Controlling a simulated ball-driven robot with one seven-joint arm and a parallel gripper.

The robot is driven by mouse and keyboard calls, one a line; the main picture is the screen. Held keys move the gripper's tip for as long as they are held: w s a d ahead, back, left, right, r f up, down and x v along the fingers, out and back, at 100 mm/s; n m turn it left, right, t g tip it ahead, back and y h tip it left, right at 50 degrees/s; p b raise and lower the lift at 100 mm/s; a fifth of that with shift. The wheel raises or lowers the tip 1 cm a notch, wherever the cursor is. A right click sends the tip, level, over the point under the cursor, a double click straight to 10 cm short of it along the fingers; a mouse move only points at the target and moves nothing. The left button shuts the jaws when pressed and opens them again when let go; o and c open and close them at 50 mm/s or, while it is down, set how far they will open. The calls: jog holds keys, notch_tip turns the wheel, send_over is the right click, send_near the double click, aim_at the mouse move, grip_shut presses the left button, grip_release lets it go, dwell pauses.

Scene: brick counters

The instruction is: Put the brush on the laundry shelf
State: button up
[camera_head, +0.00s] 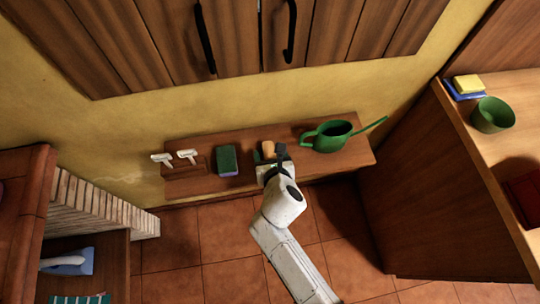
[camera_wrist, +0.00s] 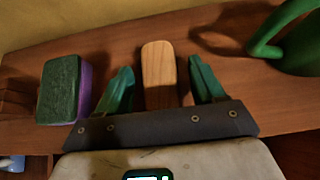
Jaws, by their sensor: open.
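A light wooden block-like object (camera_head: 268,147), likely the back or handle of the brush, is on the brown wall shelf (camera_head: 300,160). In the wrist view the wooden object (camera_wrist: 158,72) lies between my green fingers, with a gap on each side. My gripper (camera_head: 268,157) is open around it; the wrist view also shows my gripper (camera_wrist: 160,85). Any bristles are hidden. I cannot tell which surface is the laundry shelf; an iron (camera_head: 68,262) stands in a brick-sided unit at the lower left.
A green and purple sponge (camera_head: 226,160) is left of my gripper, and a green watering can (camera_head: 333,136) is right. Two white-headed items (camera_head: 187,155) stand at the shelf's left end. A right counter (camera_head: 465,125) holds a green pot (camera_head: 492,115). Cabinets (camera_head: 230,35) hang above.

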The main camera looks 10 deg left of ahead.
jog(key=shift+w+f, duration=0.1)
jog(key=c, duration=1.1)
jog(key=shift+c, duration=0.2)
jog(key=shift+r, duration=0.2)
